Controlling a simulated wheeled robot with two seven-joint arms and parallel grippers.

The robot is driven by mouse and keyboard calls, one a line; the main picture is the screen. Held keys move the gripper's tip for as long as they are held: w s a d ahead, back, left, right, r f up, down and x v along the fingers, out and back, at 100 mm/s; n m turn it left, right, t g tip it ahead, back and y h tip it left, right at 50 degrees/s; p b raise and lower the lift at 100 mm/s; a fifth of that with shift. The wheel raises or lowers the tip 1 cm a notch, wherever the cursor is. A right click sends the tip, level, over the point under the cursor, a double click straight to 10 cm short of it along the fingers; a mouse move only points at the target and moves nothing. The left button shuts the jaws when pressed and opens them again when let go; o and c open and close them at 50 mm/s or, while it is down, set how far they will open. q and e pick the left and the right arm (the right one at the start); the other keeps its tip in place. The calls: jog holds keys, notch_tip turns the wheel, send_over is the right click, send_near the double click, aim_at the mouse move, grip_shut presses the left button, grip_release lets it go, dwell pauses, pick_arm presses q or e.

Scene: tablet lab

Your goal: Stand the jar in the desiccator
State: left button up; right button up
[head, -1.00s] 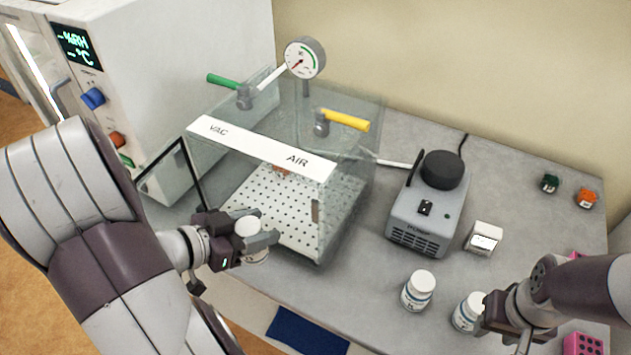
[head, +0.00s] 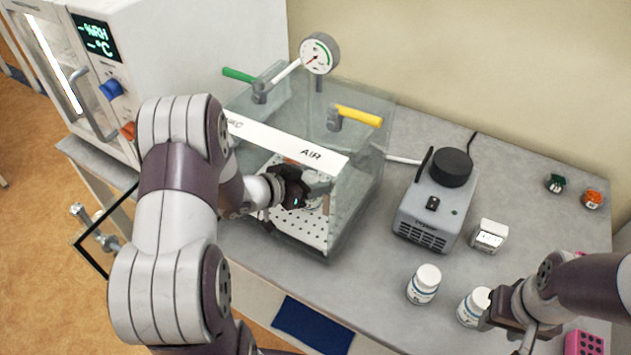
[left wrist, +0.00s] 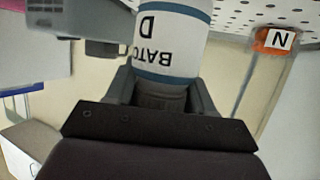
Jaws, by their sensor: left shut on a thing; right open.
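The desiccator (head: 352,205) is a clear box with a white strip lettered AIR, a perforated white shelf (head: 318,230) and an open dark-framed door (head: 92,262). My left gripper (head: 312,186) reaches in through the open front, above the shelf. It is shut on the jar (left wrist: 170,45), white with blue bands and the letters BATC and D. In the head view the gripper and arm mostly hide the jar; I cannot tell whether it touches the shelf. My right gripper (head: 505,308) is open beside a white jar (head: 474,306) on the bench.
An orange block marked N (left wrist: 274,40) is in the desiccator. Another white jar (head: 424,284), a grey pump (head: 436,205) and a small white box (head: 488,236) stand on the bench. A blue mat (head: 312,325) lies at the front. Side walls and the strip bound the opening.

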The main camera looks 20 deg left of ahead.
pick_arm(q)
jog(key=shift+w+f, duration=0.15)
jog(key=shift+f, duration=0.5)
jog(key=shift+f, duration=0.15)
jog(key=o, duration=1.2)
